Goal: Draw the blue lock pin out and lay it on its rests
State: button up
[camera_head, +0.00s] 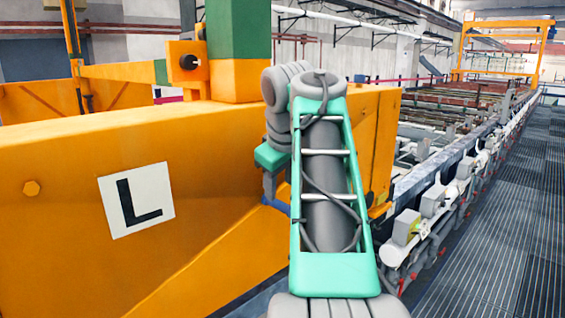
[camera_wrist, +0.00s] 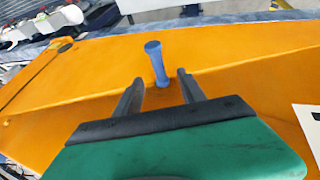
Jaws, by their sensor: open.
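The blue lock pin (camera_wrist: 154,60) stands out from the orange face in the wrist view, its rounded head toward the top of the picture. My gripper (camera_wrist: 160,78) is open, with one dark finger on each side of the pin's lower part. Gaps show between the pin and both fingers. In the head view my arm hides most of the gripper, and a small blue piece shows low beside it; I cannot tell whether that is the pin. I cannot make out the pin's rests in either view.
A large orange beam (camera_head: 70,210) with a white "L" plate (camera_head: 137,200) fills the left of the head view. A green and orange post (camera_head: 238,50) rises above it. Racks and tanks (camera_head: 450,125) line the right, beside a clear grated walkway (camera_head: 490,230).

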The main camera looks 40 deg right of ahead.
aim_at(280, 202)
jog(key=b+x, duration=0.6)
jog(key=shift+d+f, duration=0.2)
jog(key=shift+f, duration=0.15)
jog(key=shift+w+d+f+b, duration=0.15)
jog(key=shift+w+f+b, duration=0.15)
jog(key=shift+f+b, duration=0.1)
jog(key=shift+r, duration=0.1)
jog(key=shift+c, duration=0.2)
grip_shut()
dwell(0.4)
dwell(0.4)
dwell(1.1)
